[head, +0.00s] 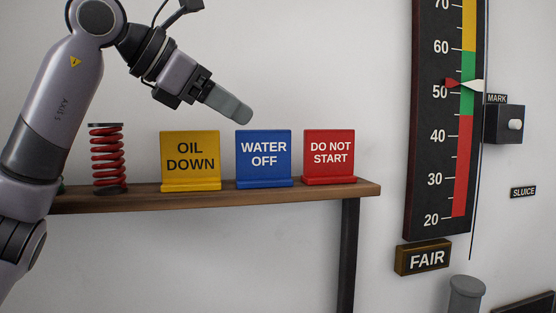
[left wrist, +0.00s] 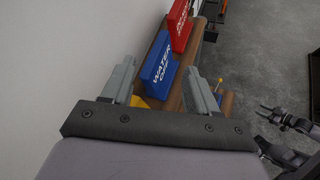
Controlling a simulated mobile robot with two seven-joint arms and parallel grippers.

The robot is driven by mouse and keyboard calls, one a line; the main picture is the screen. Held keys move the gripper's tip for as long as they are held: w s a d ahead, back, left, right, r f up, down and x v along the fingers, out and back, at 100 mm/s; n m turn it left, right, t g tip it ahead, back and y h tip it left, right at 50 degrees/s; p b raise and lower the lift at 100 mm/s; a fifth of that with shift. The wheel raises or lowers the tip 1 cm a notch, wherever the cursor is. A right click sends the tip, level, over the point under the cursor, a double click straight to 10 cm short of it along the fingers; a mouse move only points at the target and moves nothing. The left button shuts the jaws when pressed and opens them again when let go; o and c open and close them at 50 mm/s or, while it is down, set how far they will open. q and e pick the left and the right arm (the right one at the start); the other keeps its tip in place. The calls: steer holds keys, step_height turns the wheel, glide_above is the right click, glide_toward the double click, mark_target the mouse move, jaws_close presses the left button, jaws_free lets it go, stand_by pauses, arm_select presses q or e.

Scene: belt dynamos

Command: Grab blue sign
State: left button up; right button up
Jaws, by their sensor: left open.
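The blue sign (head: 263,158), lettered "WATER OFF", stands upright on a wooden shelf (head: 350,190) between a yellow sign and a red sign. My left gripper (head: 240,112) is above and slightly left of the blue sign, apart from it, with its fingers pointing down to the right. In the left wrist view the blue sign (left wrist: 158,65) lies ahead, between and beyond the open fingers of the left gripper (left wrist: 160,85). Nothing is held between them. My right gripper does not show clearly in the head view.
The yellow "OIL DOWN" sign (head: 190,160) and the red "DO NOT START" sign (head: 329,156) flank the blue one closely. A red spring (head: 108,158) stands at the shelf's left. A large gauge (head: 440,120) hangs at right. The wall is close behind the shelf.

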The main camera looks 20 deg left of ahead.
mark_target(264, 157)
arm_select(q)
steer(key=x, duration=0.7)
steer(key=shift+a+f+p, duration=0.3)
steer(key=shift+p, duration=0.1)
jaws_close()
